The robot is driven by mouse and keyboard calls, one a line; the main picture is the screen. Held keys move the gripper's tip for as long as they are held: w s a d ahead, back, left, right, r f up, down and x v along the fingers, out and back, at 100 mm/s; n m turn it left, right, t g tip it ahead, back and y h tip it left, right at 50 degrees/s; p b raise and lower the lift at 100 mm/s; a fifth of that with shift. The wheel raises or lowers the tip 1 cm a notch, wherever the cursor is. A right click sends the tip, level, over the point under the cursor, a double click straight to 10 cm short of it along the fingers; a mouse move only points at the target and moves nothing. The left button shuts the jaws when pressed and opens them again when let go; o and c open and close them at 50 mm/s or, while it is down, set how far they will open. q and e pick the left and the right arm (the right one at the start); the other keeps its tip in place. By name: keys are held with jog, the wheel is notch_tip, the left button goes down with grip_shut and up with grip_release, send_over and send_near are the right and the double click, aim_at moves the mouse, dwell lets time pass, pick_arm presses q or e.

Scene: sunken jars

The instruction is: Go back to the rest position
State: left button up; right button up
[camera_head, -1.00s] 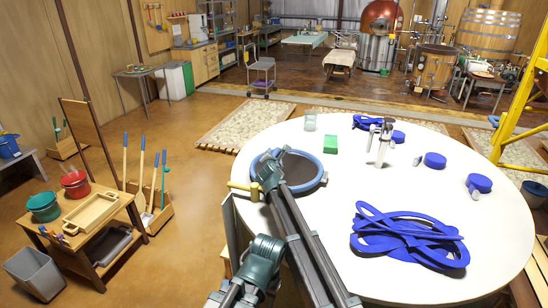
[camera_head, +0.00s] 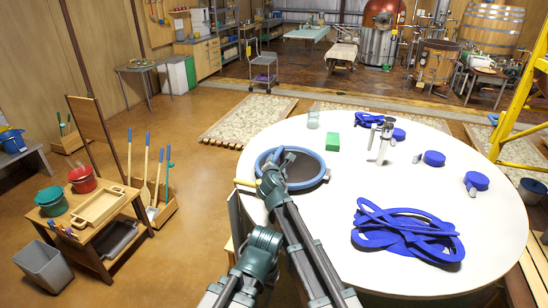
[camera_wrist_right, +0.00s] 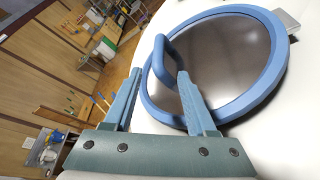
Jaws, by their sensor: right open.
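My right gripper (camera_wrist_right: 160,78) is open in the right wrist view, its two blue-grey fingers spread with nothing gripped between them. A dark round disc (camera_wrist_right: 215,65) with a blue rim and a blue loop handle (camera_wrist_right: 165,62) lies just beyond the fingers; the right finger overlaps the handle's end in the picture, and I cannot tell whether they touch. In the head view my right gripper (camera_head: 270,172) is over the left side of the same disc (camera_head: 308,175) on the white round table (camera_head: 330,240). My left gripper is not in view.
A wooden stand (camera_head: 90,235) with pots is at left. The floor between is open.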

jog(key=shift+v, duration=0.95)
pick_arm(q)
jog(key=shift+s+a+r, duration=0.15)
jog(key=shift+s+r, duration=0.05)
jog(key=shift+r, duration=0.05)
